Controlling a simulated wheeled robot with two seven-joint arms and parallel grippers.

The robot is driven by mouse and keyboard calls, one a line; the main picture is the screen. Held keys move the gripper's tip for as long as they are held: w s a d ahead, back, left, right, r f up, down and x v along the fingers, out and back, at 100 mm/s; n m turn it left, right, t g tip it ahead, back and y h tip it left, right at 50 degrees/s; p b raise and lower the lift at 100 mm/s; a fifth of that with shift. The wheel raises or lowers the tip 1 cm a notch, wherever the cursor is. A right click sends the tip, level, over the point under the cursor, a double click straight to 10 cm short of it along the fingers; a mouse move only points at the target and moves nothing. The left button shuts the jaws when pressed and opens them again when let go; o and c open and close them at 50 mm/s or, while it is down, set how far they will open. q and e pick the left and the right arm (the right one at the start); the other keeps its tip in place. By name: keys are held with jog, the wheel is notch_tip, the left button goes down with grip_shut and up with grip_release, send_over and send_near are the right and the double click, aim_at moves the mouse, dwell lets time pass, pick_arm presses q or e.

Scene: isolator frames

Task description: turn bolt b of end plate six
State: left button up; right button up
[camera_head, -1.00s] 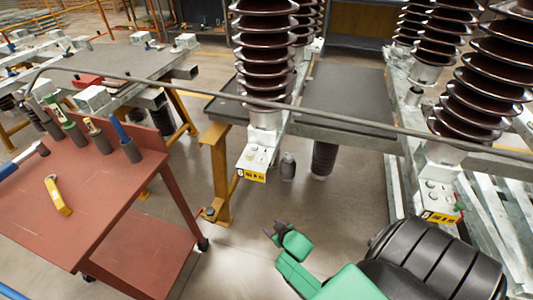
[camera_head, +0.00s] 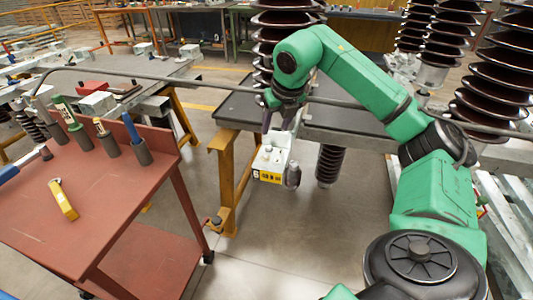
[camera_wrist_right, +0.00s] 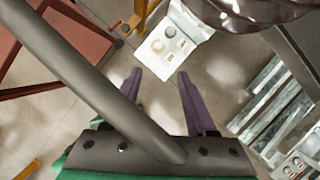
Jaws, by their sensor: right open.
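End plate six (camera_head: 270,162) is a pale plate with a yellow label marked 6, at the foot of the brown ribbed insulator. Small bolts show on its top face; I cannot tell which is bolt b. My right gripper (camera_head: 278,124) is just above the plate in the head view, apart from it. In the right wrist view the plate (camera_wrist_right: 194,26) lies beyond the open purple fingers (camera_wrist_right: 158,80), with round bolt heads (camera_wrist_right: 170,31) on it. Nothing is between the fingers. My left gripper is not in view.
A long grey rod (camera_head: 190,80) crosses the scene by my right gripper and cuts across the right wrist view (camera_wrist_right: 90,80). A red cart (camera_head: 110,200) with tools stands at left. A yellow stand (camera_head: 222,185) is beside the plate. More insulators (camera_head: 495,80) stand at right.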

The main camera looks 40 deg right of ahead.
aim_at(266, 155)
jog(key=x, duration=1.4)
jog(key=shift+w+a+f, duration=0.1)
jog(key=shift+w+f, duration=0.1)
jog(key=shift+f, duration=0.1)
grip_shut()
